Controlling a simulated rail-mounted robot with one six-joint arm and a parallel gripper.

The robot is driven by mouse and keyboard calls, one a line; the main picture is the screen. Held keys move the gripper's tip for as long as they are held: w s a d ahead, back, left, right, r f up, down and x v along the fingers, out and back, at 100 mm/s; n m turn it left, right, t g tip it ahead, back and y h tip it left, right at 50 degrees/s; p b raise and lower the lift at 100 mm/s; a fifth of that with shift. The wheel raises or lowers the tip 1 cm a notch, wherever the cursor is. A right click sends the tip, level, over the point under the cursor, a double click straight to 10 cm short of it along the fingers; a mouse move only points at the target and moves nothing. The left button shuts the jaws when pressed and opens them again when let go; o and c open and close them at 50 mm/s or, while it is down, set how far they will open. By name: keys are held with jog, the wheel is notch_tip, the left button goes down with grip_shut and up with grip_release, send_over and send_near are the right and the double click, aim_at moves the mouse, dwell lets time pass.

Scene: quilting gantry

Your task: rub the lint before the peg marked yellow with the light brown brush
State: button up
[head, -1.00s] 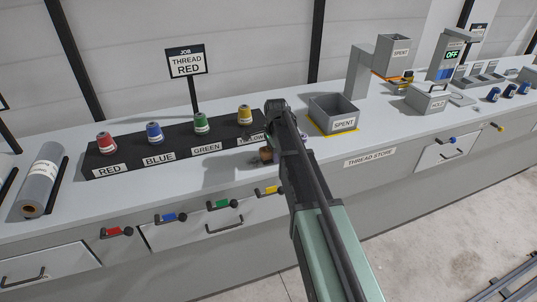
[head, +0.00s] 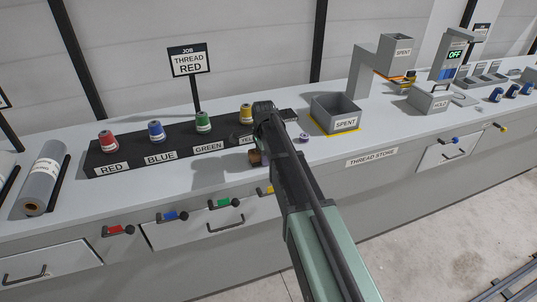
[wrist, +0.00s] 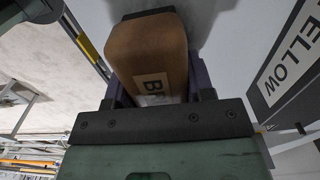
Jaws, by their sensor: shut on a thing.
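My gripper (wrist: 160,88) is shut on the light brown brush (wrist: 148,45), a brown block whose white label is partly hidden by the gripper. In the head view the brush (head: 255,157) shows low at the counter, in front of the rack's yellow end. I cannot tell if it touches the counter. The peg marked yellow carries a yellow spool (head: 246,113). Its label (head: 246,141) is partly covered by my arm in the head view, and reads in the wrist view (wrist: 292,58) to the right of the brush. No lint shows; the brush and arm may hide it.
The black rack (head: 125,150) also holds red, blue and green spools. A small purple-and-white item (head: 304,137) lies right of my arm. A grey spent bin (head: 335,112) stands farther right. Handles (head: 168,216) stick out along the counter's front.

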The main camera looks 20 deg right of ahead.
aim_at(247, 163)
jog(key=shift+a, duration=3.1)
jog(key=shift+w+f, duration=0.1)
jog(key=shift+w, duration=0.35)
jog(key=shift+w+d, duration=0.1)
jog(key=shift+d, duration=5.3)
jog(key=shift+d, duration=0.1)
jog(key=shift+a, duration=5.45)
